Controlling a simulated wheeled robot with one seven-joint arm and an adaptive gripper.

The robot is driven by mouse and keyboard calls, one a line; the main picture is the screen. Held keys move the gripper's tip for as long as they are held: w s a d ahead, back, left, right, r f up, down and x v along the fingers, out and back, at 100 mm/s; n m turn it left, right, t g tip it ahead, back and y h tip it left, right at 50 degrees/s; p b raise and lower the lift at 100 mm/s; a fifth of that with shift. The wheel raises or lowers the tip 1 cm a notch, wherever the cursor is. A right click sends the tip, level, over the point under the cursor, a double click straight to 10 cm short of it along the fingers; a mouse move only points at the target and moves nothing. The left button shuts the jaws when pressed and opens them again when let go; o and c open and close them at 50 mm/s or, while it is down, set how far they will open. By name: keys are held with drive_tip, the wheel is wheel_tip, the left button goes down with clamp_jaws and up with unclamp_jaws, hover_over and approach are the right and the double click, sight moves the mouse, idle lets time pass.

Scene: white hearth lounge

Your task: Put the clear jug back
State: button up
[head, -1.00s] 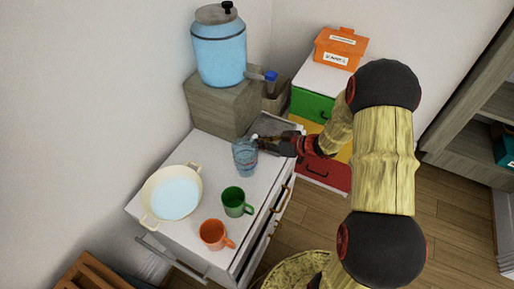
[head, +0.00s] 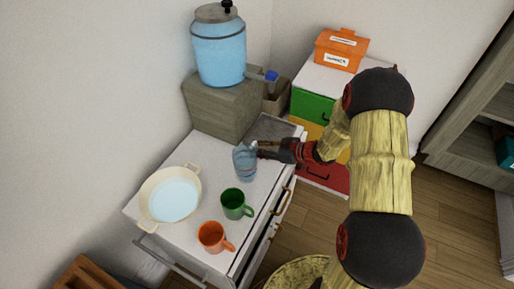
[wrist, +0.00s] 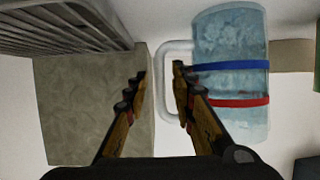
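The clear jug (head: 244,164) appears to stand upright on the white cabinet top, between the green mug and the grey tray. In the wrist view the jug (wrist: 232,85) is on the right, bluish, with a blue band and a red band, its handle facing left. My gripper (head: 262,149) is at the handle side of the jug. In the wrist view its fingers (wrist: 161,72) are apart, one on each side of the handle's upright bar. I see no clear grip on the handle. The jug's base contact is hard to make out.
A blue water dispenser (head: 219,50) stands on a wooden block (head: 222,104) at the back. A grey tray (head: 274,127) lies beside it. A cream pan (head: 146,219), a green mug (head: 237,204) and an orange mug (head: 213,238) stand nearer the front.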

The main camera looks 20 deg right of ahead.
drive_tip(key=shift+r, duration=0.2)
drive_tip(key=p+v, duration=0.3)
drive_tip(key=v, duration=0.9)
drive_tip(key=w+d+r+m+t+h, duration=0.2)
drive_tip(key=w+d+r+h, duration=0.3)
drive_tip(key=w+r+h, duration=0.4)
drive_tip(key=s+d+r+m+h, duration=0.1)
drive_tip(key=s+r+m+h, duration=0.4)
drive_tip(key=r, duration=0.9)
drive_tip(key=s+a+g+y, duration=0.1)
drive_tip(key=s+a+g, duration=0.1)
drive_tip(key=s+a, duration=0.3)
drive_tip(key=s+a+r+m+g+y, duration=0.1)
drive_tip(key=s+a, duration=0.4)
drive_tip(key=s, duration=0.8)
drive_tip(key=s+a+r+m+g+y, duration=0.1)
drive_tip(key=s+a+g+y, duration=0.1)
drive_tip(key=s+a, duration=0.3)
drive_tip(key=s, duration=0.3)
drive_tip(key=shift+s+a+r+g, duration=0.2)
drive_tip(key=shift+s+a+g, duration=0.1)
drive_tip(key=shift+s+a, duration=0.1)
